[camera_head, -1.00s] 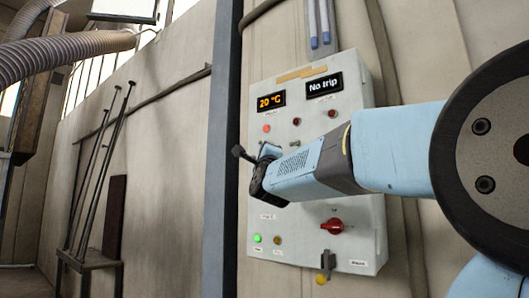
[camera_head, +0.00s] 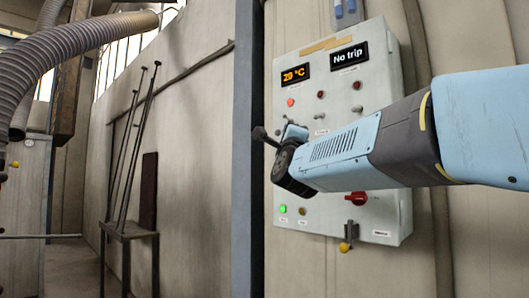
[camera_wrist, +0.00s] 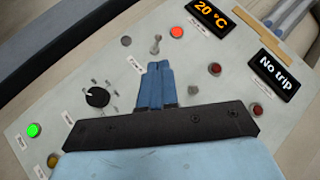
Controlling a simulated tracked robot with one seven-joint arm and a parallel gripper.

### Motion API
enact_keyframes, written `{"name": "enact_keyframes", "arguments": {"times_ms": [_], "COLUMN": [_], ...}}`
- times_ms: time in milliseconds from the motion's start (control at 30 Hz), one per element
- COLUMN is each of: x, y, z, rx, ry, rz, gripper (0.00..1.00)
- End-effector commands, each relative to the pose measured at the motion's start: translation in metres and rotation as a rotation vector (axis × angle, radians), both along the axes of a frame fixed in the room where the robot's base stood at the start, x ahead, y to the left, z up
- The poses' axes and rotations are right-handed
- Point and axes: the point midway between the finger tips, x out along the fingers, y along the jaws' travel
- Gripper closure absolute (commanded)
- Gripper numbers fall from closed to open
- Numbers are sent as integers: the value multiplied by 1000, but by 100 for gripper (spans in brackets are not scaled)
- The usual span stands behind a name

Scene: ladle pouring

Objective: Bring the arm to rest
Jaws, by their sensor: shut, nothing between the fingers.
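My gripper (camera_wrist: 157,68) shows in the wrist view with its two blue fingers together and nothing between them. It points toward the grey control panel (camera_wrist: 200,65), and I cannot tell whether it touches it. In the head view my light blue arm reaches in from the right, bent across the front of the panel (camera_head: 385,105). The wrist end is in front of the panel's left part, and the fingers are not clear there. The wrist view display (camera_wrist: 211,17) reads 20 °C, and another display (camera_wrist: 274,75) reads No trip.
A green lamp (camera_head: 283,209) and a red lamp (camera_head: 291,102) glow on the panel. A red rotary switch (camera_head: 357,199) is partly behind my arm. Long rods (camera_head: 137,150) lean on a small stand (camera_head: 130,230) at the left. A ribbed hose (camera_head: 75,45) hangs upper left.

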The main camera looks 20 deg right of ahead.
Motion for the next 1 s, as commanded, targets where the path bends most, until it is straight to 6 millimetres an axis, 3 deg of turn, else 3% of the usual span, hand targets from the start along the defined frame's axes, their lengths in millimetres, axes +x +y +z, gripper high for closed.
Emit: {"name": "enact_keyframes", "arguments": {"times_ms": [233, 367, 533, 667, 867, 1000], "x": [1, 7, 12, 5, -27, -63], "y": [2, 16, 51, 77, 110, 125], "z": [-4, -26, -87, -141, -229, -288], "rx": [-14, -95, -321, -535, -890, -1155], "ry": [24, 156, 463, 697, 1019, 1215], "rz": [0, 12, 56, 112, 236, 357], "gripper": [100, 100, 100, 100, 100, 100]}}
